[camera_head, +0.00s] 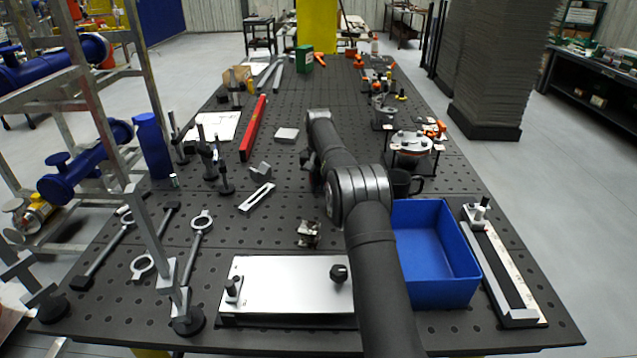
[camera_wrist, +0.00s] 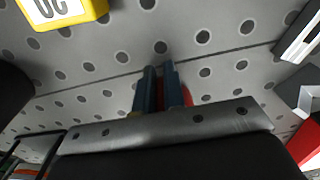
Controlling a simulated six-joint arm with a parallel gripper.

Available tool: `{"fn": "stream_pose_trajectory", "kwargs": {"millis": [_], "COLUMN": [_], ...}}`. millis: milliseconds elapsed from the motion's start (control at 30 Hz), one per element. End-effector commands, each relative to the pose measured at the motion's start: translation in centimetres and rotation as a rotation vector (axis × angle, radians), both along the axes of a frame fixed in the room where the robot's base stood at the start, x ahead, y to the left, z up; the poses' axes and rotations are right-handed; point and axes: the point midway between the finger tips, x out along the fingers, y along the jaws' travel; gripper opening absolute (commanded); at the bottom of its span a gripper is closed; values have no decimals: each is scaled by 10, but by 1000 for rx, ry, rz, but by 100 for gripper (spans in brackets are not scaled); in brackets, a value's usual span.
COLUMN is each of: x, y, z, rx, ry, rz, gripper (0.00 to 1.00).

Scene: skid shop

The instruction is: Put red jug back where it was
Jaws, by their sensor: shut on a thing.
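My gripper (camera_wrist: 161,92) shows in the wrist view as two blue-grey fingers close together, over the perforated table top. A narrow red piece, taken as the red jug (camera_wrist: 187,96), shows beside and behind the fingers. Its shape is mostly hidden by the fingers and the gripper body. The gripper is shut on it. In the head view my arm reaches out over the middle of the table, and its own links hide the fingers and the jug.
The perforated table (camera_head: 300,190) has a blue bin (camera_head: 437,250), a dark mug (camera_head: 402,182), a red bar (camera_head: 253,128) and a steel plate (camera_head: 285,285). A yellow block (camera_wrist: 65,10) marked with digits shows in the wrist view. Clamps and fixtures stand on both sides.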

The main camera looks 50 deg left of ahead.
Motion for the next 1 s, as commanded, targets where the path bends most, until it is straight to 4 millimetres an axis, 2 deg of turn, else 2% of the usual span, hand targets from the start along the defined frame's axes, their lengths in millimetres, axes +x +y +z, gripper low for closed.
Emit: {"fn": "stream_pose_trajectory", "kwargs": {"millis": [33, 67, 133, 167, 467, 567, 800, 1000], "x": [0, 0, 0, 0, 0, 0, 0, 0], "y": [0, 0, 0, 0, 0, 0, 0, 0], "z": [-2, -2, -1, -1, 1, 11, 53, 73], "rx": [-1, -1, -1, -1, 0, 1, 1, 0], "ry": [1, 1, 1, 1, 0, -1, -1, 0], "rz": [0, 0, 0, 0, 0, 0, 0, 0], "gripper": [0, 16, 29, 31, 31, 31, 31, 31]}}
